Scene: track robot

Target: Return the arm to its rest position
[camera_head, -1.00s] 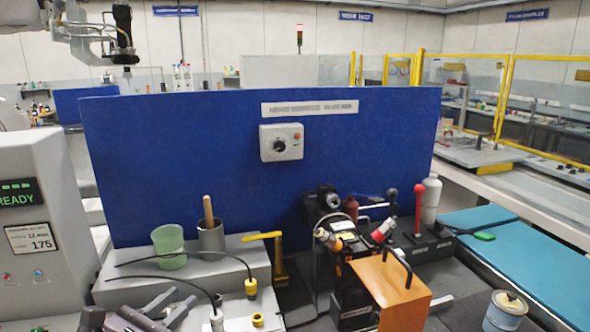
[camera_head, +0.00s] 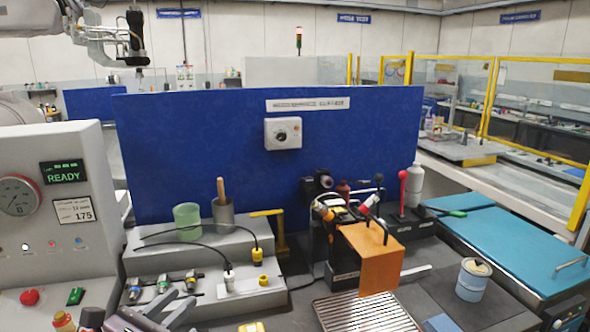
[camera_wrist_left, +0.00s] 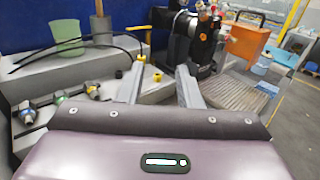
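My left gripper (camera_head: 160,308) shows at the bottom left of the head view, low in front of the grey stepped block. In the left wrist view my left gripper (camera_wrist_left: 159,78) has its two grey fingers apart with nothing between them. The rest of the left arm is mostly out of the frame. My right gripper is in neither view.
The grey stepped block (camera_head: 222,291) carries a green cup (camera_head: 187,221), a grey cup and black cables with connectors. A gauge panel (camera_head: 60,225) stands at left. An orange-sided machine (camera_head: 378,258) and slatted tray (camera_head: 365,314) lie right. A blue wall (camera_head: 220,140) closes the back.

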